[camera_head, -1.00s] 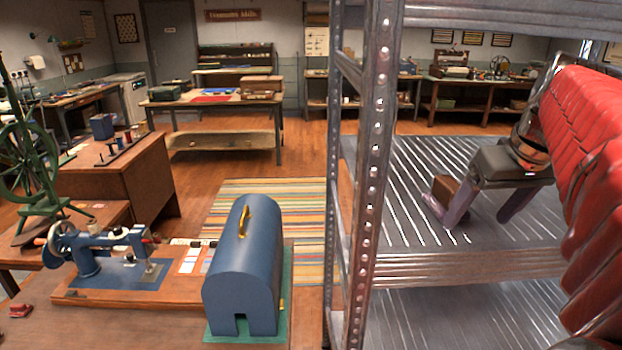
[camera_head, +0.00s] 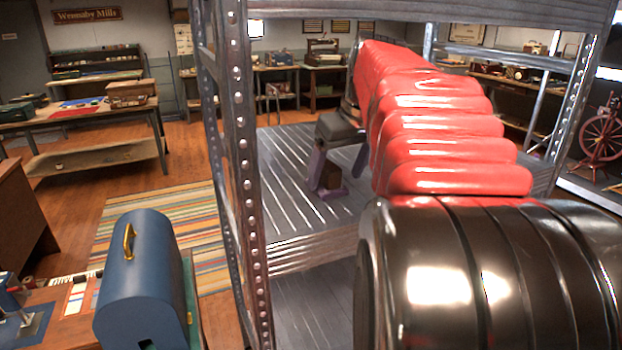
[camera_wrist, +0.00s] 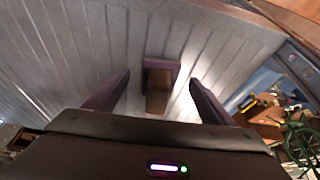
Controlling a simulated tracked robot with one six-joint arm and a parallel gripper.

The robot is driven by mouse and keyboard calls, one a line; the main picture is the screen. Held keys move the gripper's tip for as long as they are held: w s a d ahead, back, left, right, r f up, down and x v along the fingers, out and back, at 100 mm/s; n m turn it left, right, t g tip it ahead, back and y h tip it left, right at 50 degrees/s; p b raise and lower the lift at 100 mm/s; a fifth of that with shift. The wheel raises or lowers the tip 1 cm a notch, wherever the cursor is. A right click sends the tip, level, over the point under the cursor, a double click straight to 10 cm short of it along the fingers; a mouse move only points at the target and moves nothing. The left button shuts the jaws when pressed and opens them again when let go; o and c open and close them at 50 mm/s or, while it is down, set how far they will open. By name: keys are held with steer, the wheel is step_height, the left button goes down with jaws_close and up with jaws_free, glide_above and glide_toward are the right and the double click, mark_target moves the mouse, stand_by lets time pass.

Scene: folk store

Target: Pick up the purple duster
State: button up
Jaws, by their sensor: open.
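The duster (camera_head: 331,174) sits on a grey ridged metal shelf (camera_head: 285,190). It shows as a brown block with a purple part. In the wrist view the duster (camera_wrist: 158,98) lies in the middle, its purple strip at the upper end and the brown block below it. My gripper (camera_wrist: 160,78) is open, with one dark purple finger on each side of the duster and visible gaps to both. In the head view my gripper (camera_head: 340,183) hangs over the shelf at the duster, whose lower part is partly hidden by a finger. I cannot tell whether the fingertips touch the shelf.
A perforated metal post (camera_head: 243,170) stands at the shelf's left, and another shelf board (camera_head: 430,10) runs above. The shelf surface around the duster looks bare. A blue domed case (camera_head: 145,275) stands on a table at the left. A striped rug (camera_head: 120,225) lies on the floor.

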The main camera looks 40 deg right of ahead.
mark_target(326, 163)
steer(key=w, duration=0.3)
steer(key=shift+w+d, duration=0.1)
steer(key=shift+d, duration=0.25)
steer(key=shift+x, duration=1.55)
steer(key=shift+c, duration=0.4)
steer(key=c, duration=1.1)
steer(key=shift+r, duration=0.1)
steer(key=shift+c, duration=0.2)
steer(key=shift+r, duration=1.7)
steer(key=s+a, duration=0.2)
steer(key=s, duration=0.7)
steer(key=s+a, duration=0.1)
steer(key=s, duration=0.7)
steer(key=shift+s+a, duration=0.4)
